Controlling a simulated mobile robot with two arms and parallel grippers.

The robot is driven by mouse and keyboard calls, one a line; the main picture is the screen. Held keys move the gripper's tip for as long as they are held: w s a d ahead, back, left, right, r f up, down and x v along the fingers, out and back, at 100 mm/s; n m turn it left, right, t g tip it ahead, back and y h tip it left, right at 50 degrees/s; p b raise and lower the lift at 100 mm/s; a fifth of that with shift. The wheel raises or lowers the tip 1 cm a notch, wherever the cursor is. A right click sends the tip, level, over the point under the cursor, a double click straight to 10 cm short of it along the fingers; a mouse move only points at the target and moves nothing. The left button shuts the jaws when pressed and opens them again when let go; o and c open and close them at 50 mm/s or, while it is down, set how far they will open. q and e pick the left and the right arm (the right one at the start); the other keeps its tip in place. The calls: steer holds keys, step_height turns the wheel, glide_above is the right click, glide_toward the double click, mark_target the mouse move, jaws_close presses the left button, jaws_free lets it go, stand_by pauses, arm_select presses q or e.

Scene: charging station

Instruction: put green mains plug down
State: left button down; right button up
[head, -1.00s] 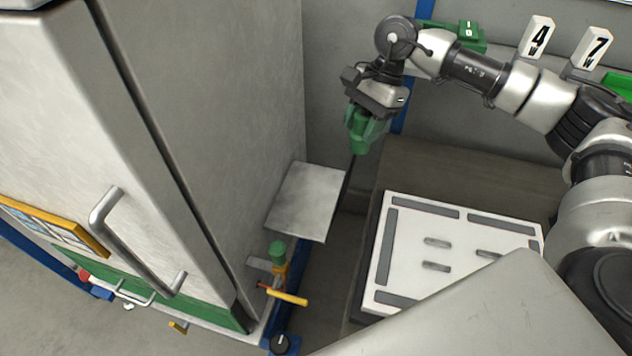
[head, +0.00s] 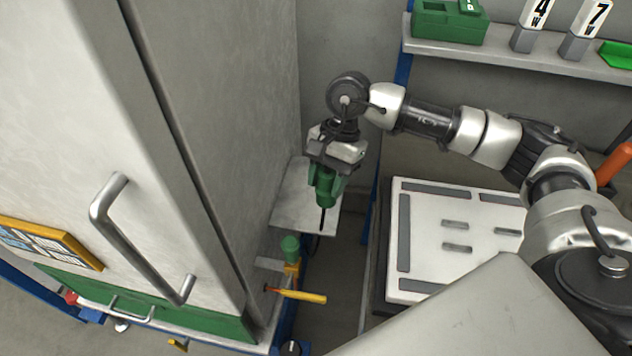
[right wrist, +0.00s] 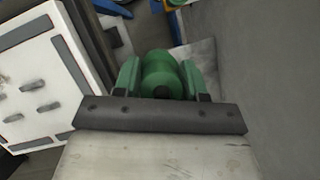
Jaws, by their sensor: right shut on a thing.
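The green mains plug (head: 325,190) is held in my right gripper (head: 326,182), above a small grey metal shelf plate (head: 290,212) beside the tall cabinet. A dark cable or pin end hangs from the plug in the head view. In the right wrist view the plug (right wrist: 161,76) sits between the two green fingers of the gripper (right wrist: 160,80). The grey plate also shows behind it in the right wrist view (right wrist: 203,55). I cannot tell whether the plug touches the plate. My left gripper is not in view.
The tall grey cabinet (head: 235,130) with a metal handle (head: 110,205) stands close on the left. A green-topped part (head: 290,244) and a yellow-handled tool (head: 300,296) are below the plate. A white slotted panel (head: 430,270) lies to the right. A shelf (head: 500,55) runs behind.

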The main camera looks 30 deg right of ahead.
steer(key=w+d+f+m+t+h+b, duration=0.2)
steer(key=w+d+m+t+b, duration=0.45)
steer(key=m, duration=0.65)
steer(key=w+d+f+m+t+h+b, duration=0.1)
steer(key=w+d+f+m+h+b, duration=0.4)
steer(key=d+m, duration=0.6)
steer(key=w+a+f, duration=0.2)
steer(key=a+f, duration=0.1)
steer(key=w+a+f+m+y, duration=0.1)
steer(key=w+a+f, duration=0.1)
steer(key=w+a, duration=0.1)
steer(key=w+a+f+m+y, duration=0.1)
steer(key=w+a+f, duration=0.1)
steer(key=a+f, duration=0.1)
steer(key=shift+w+a+f+g+p, duration=0.25)
steer(key=shift+f+g+p, duration=0.1)
steer(key=shift+f, duration=0.2)
steer(key=o, duration=0.9)
steer(key=shift+o, duration=0.2)
